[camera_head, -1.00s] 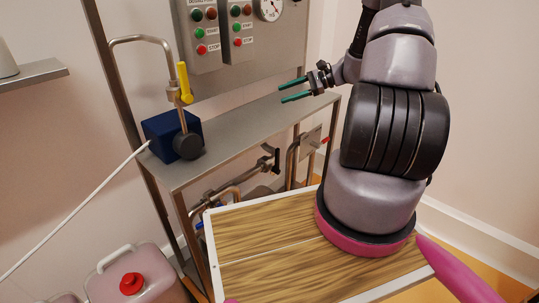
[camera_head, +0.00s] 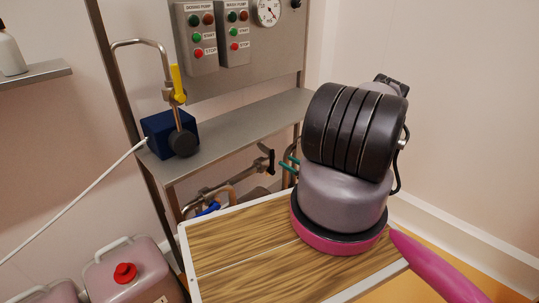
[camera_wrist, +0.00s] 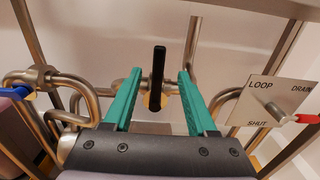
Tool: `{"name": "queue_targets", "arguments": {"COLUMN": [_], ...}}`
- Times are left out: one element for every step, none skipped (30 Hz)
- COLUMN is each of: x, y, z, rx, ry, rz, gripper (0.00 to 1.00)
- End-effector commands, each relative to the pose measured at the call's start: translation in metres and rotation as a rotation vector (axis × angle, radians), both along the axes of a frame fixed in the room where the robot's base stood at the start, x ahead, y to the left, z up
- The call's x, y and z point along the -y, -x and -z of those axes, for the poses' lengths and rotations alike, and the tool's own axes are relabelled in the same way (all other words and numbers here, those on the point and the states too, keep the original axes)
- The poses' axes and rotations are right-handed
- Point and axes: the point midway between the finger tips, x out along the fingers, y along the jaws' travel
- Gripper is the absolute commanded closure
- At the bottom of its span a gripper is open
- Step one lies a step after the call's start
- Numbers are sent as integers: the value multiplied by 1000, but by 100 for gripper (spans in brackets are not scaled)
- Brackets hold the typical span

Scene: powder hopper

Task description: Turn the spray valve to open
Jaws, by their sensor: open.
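No readable label marks the spray valve. A valve with a black lever handle (camera_wrist: 158,62) stands in the middle of the wrist view; the handle points up. It also shows below the shelf in the head view (camera_head: 268,158). My gripper (camera_wrist: 160,74) is open, and its two green fingers appear on either side of the black handle with gaps; I cannot tell how far beyond the fingertips the handle is. In the head view my gripper (camera_head: 288,163) is just right of this handle, partly hidden by my arm. A yellow valve lever (camera_head: 177,80) stands on the bent pipe above the shelf.
A steel shelf (camera_head: 235,118) lies above the lower pipes. A LOOP, DRAIN, SHUT plate (camera_wrist: 268,100) with a red-tipped lever is at right in the wrist view. A blue handle (camera_head: 208,209) sits lower left. A blue pump box (camera_head: 158,130) stands on the shelf.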

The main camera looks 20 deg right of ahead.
Motion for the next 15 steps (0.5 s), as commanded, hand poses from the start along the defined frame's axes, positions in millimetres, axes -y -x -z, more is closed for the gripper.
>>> {"name": "queue_targets", "arguments": {"x": [-3,-5,-7,-10,-11,-14,-17,-19,-21,-23,-25,-27,-29,-30,-31], "y": [-6,-10,-16,-21,-27,-35,-40,-46,-53,-58,-63,-69,-74,-77,-82], "z": [-1,-1,-1,-1,-1,-1,-1,-1,-1,-1,-1,-1,-1,-1,-1], "rx": [1,1,1,2,3,3,2,2,2,2,2,2,1,1,1], "ry": [1,1,0,-1,1,1,2,0,2,2,2,2,1,1,1], "rz": [-3,-4,-5,-5,-6,-6,-7,-7,-6,-7,-7,-6,-7,-6,-5], "gripper": [43,43,43,43,43,43,43,43,43,43,43,43,43,43,43]}}
